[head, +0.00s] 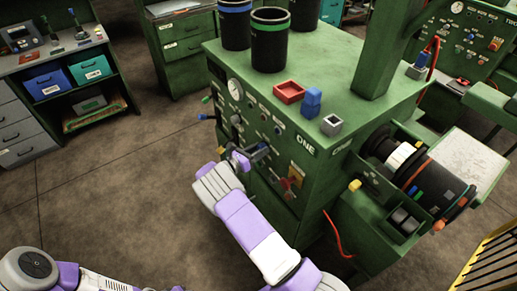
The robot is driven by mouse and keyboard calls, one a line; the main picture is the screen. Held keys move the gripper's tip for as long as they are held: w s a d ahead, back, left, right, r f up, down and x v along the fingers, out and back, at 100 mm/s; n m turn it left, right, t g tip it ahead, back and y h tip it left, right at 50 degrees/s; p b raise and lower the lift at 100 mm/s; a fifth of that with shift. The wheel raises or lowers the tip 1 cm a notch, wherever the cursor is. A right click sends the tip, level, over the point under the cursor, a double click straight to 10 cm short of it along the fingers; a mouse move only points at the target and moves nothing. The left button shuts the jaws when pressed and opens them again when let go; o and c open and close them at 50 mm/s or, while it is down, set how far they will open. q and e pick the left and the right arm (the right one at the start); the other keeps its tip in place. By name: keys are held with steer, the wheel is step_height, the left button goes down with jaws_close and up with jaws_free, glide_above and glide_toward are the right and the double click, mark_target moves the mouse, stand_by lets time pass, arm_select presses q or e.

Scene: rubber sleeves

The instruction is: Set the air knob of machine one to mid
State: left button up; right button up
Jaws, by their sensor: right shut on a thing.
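Machine one (340,105) is a green cabinet with the label "ONE" on its front panel. The panel carries a round gauge (235,89), small lamps, knobs and levers. My right gripper (250,156) is at the middle of this panel and shut on a dark knob (262,153), which I take to be the air knob. The fingers partly hide it, and the knob's pointer and scale markings are too small to read. My left arm shows at the bottom left, but its gripper is out of view.
On the machine's top stand black cylinders (270,42), a red tray (289,91), a blue block (312,102) and a grey square holder (331,125). A roller unit (420,180) juts out at right. A workbench (50,55) stands at far left. The floor between is clear.

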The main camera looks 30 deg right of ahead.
steer(key=n+p, duration=0.1)
steer(key=n, duration=0.3)
steer(key=shift+w+n, duration=0.1)
steer(key=shift+n, duration=0.3)
stand_by(0.4)
steer(key=o, duration=1.1)
steer(key=shift+c, duration=0.2)
steer(key=s+a, duration=0.1)
steer(key=a, duration=0.6)
steer(key=shift+a+r+g, duration=0.25)
steer(key=shift+a+g, duration=0.05)
steer(key=shift+g, duration=0.1)
